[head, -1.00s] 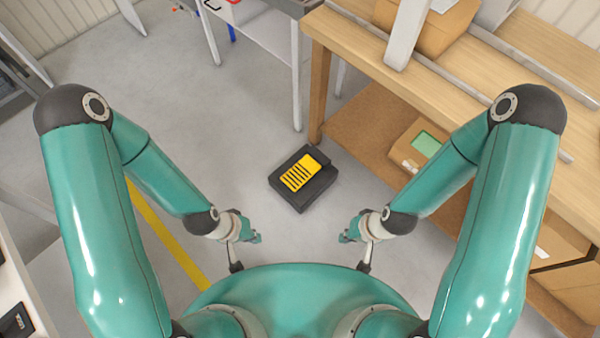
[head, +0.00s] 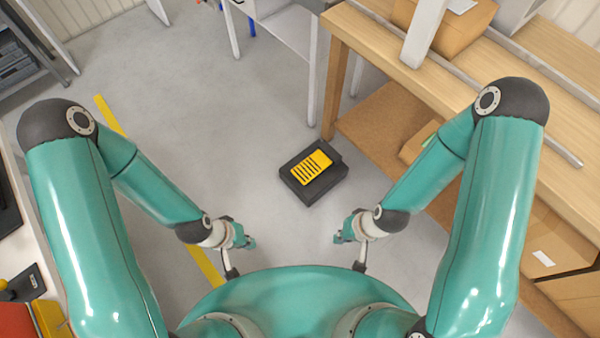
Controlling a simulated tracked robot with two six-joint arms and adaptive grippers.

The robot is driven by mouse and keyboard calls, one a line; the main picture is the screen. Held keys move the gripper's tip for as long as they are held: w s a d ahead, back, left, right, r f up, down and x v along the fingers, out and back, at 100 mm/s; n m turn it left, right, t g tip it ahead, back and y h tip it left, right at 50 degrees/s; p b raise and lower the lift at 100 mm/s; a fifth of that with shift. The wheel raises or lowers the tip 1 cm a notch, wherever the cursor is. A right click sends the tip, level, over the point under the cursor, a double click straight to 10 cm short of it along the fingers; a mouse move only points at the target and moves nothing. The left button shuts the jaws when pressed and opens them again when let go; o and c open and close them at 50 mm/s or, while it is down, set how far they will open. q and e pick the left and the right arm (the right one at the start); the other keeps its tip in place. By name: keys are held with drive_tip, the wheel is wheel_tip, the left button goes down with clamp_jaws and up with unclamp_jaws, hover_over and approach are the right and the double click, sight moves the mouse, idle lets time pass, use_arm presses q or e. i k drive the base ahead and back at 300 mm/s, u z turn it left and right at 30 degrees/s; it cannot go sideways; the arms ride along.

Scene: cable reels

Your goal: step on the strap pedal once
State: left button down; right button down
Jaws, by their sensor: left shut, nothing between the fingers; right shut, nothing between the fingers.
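The strap pedal (head: 311,168) is a black floor box with a yellow ribbed plate on top. It lies on the grey floor ahead of my body, slightly right of the picture's middle. My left gripper (head: 247,242) hangs left of and nearer than the pedal, shut and empty. My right gripper (head: 340,237) is nearer than the pedal, just below it in the picture, shut and empty. Neither gripper appears to touch the pedal.
A wooden workbench (head: 385,57) with a lower shelf stands right of the pedal, one leg (head: 335,90) close behind it. A cardboard box (head: 448,30) is on top. A grey table stands behind. A yellow floor line (head: 205,265) runs at left. Floor left of the pedal is clear.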

sight(309, 169)
drive_tip(key=u, duration=0.8)
drive_tip(key=k, duration=0.85)
drive_tip(key=u, duration=0.8)
drive_tip(key=k, duration=0.3)
drive_tip(key=u, duration=0.1)
drive_tip(key=i, duration=0.65)
drive_tip(key=z, duration=1.3)
drive_tip(key=i, duration=1.5)
drive_tip(key=z, duration=0.4)
